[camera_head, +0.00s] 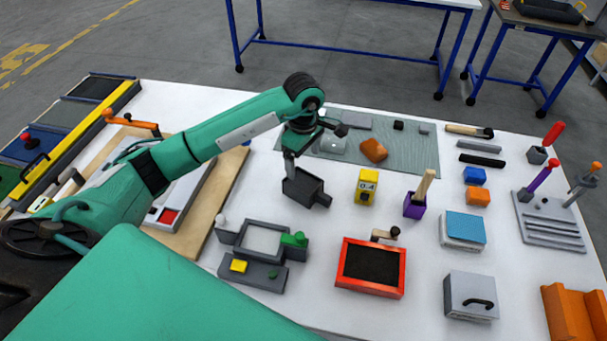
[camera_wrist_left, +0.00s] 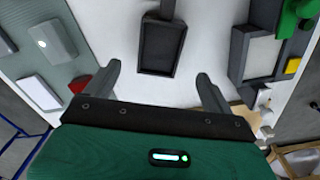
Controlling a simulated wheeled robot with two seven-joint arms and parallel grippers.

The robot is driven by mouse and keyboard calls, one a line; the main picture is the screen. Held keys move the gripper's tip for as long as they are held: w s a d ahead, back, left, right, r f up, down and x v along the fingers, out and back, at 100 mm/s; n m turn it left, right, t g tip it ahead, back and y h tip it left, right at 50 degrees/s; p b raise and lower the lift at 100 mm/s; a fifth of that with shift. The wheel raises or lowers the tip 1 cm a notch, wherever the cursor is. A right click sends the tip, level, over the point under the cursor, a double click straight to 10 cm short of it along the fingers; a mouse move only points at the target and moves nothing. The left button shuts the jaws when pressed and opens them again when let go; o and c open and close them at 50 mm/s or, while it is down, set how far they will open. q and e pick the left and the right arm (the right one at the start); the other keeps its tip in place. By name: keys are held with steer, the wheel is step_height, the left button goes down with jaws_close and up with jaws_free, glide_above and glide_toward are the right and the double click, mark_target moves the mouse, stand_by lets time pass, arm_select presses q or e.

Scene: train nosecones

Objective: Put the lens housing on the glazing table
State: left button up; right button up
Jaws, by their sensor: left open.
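A dark grey open box with a short stub, which looks like the lens housing (camera_head: 301,188), lies on the white table. It also shows in the left wrist view (camera_wrist_left: 159,47), ahead of the fingers. My left gripper (camera_head: 313,150) is open and empty above and behind it, apart from it. In the left wrist view the gripper's two fingers (camera_wrist_left: 158,76) are spread wide, with bare white surface between them. A grey frame fixture with a pale inset and green clamp, probably the glazing table (camera_head: 243,254), stands nearer me; it also shows in the left wrist view (camera_wrist_left: 238,55).
A yellow block (camera_head: 367,187), a purple holder (camera_head: 414,206) and a red-framed tray (camera_head: 371,268) stand to the right. A grey-green mat (camera_head: 398,160) with small parts lies behind. A wooden board (camera_head: 226,180) lies left, under my arm.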

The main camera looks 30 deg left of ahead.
arm_select(q)
step_height(320, 180, up, 5)
steer(key=shift+f+b, duration=0.2)
steer(key=shift+b, duration=0.3)
